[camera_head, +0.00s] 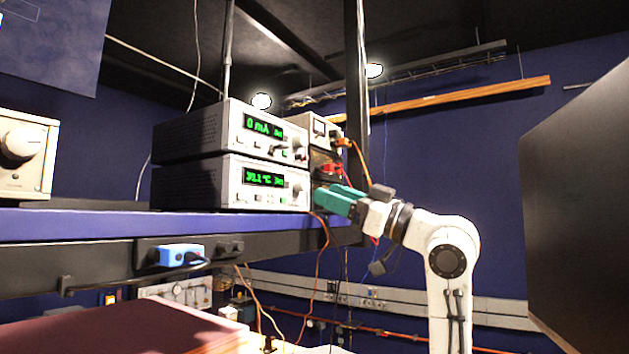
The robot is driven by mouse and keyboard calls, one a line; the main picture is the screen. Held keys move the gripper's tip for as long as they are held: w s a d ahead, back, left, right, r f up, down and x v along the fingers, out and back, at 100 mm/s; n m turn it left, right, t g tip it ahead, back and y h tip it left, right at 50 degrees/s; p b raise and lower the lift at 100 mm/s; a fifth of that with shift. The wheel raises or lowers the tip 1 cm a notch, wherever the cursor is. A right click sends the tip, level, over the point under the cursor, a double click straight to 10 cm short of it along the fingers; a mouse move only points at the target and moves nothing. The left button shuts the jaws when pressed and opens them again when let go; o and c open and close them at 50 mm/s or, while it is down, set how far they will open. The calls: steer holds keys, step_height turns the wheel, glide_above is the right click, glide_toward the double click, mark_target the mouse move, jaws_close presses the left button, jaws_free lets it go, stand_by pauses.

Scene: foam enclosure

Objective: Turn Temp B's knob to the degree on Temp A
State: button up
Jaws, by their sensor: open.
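Two grey instruments are stacked on the blue shelf. The upper one (205,133) has a green display (263,128) that seems to read 0 mA. The lower one (205,185) has a green display (263,178) that seems to read 31.1 °C, with a knob (297,189) at its right end. I see no Temp A or Temp B label that I can read. My gripper (325,197), teal, is just right of the lower instrument's front and points left toward it. Its fingertips are hard to make out. It is open, and I see nothing held in it.
The blue shelf (90,222) runs below the instruments. A cream box with a large knob (20,145) stands at far left. Smaller devices with red and orange cables (328,165) sit behind my gripper. A dark panel (580,190) fills the right side.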

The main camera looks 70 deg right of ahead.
mark_target(306, 185)
steer(key=shift+p+x, duration=0.7)
steer(key=shift+x, duration=1.6)
jaws_close()
